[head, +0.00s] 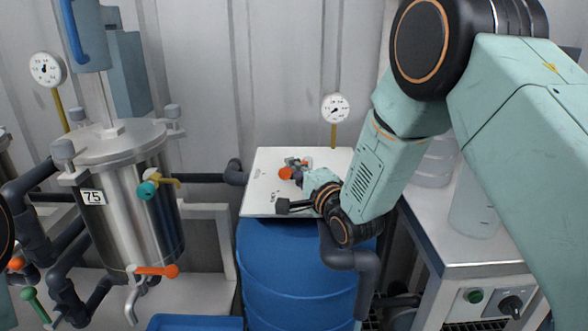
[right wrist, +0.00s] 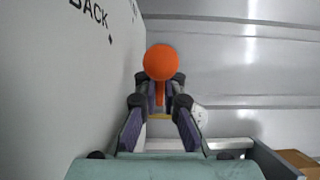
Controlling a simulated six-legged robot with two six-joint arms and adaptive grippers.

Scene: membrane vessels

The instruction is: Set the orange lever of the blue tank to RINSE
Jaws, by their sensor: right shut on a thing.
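The blue tank (head: 285,275) is a ribbed drum standing at the middle of the head view. A white panel (head: 262,165) sits above it and also shows in the right wrist view (right wrist: 55,90). The orange lever ends in a round orange knob (head: 286,173), with a valve partly visible behind it. In the right wrist view the knob (right wrist: 160,62) and a short orange stem show between the fingertips. My right gripper (head: 298,178) is shut on the lever. The word BACK is readable beside it; no RINSE mark is readable, and the lever's setting is unclear. My left gripper is out of view.
A gauge (head: 335,107) rises behind the panel. A bench (head: 450,225) with clear containers is at right; a blue tray (head: 195,323) is in front.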

